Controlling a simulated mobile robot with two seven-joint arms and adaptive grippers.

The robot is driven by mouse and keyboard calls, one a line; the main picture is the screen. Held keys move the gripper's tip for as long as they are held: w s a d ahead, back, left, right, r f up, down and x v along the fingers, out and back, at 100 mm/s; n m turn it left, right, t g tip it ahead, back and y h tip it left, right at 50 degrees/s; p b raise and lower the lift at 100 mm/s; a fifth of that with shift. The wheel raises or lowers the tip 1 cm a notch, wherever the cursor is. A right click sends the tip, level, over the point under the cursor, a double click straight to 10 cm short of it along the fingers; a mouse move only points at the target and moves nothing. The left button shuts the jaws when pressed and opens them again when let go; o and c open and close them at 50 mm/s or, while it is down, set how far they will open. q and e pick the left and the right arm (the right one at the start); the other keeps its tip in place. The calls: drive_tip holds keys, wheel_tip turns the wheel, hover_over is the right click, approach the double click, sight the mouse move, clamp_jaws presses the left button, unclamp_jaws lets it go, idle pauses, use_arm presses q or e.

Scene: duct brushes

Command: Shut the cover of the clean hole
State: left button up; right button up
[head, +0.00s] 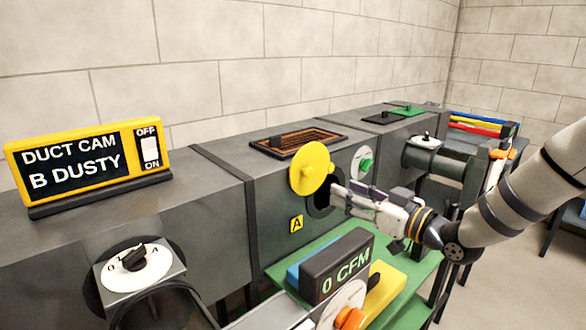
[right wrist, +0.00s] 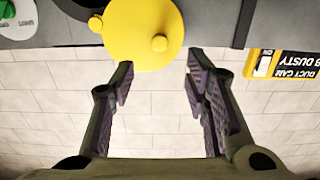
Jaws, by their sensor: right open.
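The sign (head: 85,160) reads "DUCT CAM B DUSTY". A plate marked A (head: 296,223) is on the duct's front face. Beside it is a dark round hole (head: 321,204), partly hidden by my right gripper. The round yellow cover (head: 309,168) is swung up and left of this hole, leaving much of it uncovered. In the right wrist view the cover (right wrist: 143,20) shows two small yellow knobs and lies just beyond my fingers. My right gripper (head: 338,198) is open and empty in front of the hole, close to the cover; contact cannot be told. My left gripper is not in view.
A meter reading 0 CFM (head: 338,266) stands on the green table (head: 422,270) below my right gripper. A white dial with a green knob (head: 366,165) is right of the cover. Another dial (head: 134,260) is at the front left.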

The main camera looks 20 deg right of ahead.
drive_tip(key=b, duration=0.2)
approach(310, 174)
drive_tip(key=w, duration=0.2)
drive_tip(key=x, duration=0.6)
drive_tip(key=shift+s+a+f, duration=0.1)
drive_tip(key=shift+a+f, duration=0.15)
drive_tip(key=shift+f, duration=0.1)
drive_tip(key=shift+w+a+r, duration=0.2)
drive_tip(key=shift+w+r, duration=0.15)
drive_tip(key=shift+w, duration=0.25)
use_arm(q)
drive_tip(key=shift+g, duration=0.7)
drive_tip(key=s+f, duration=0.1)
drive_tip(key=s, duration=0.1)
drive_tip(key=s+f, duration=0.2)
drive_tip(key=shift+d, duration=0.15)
use_arm(e)
drive_tip(key=shift+c, duration=0.6)
clamp_jaws()
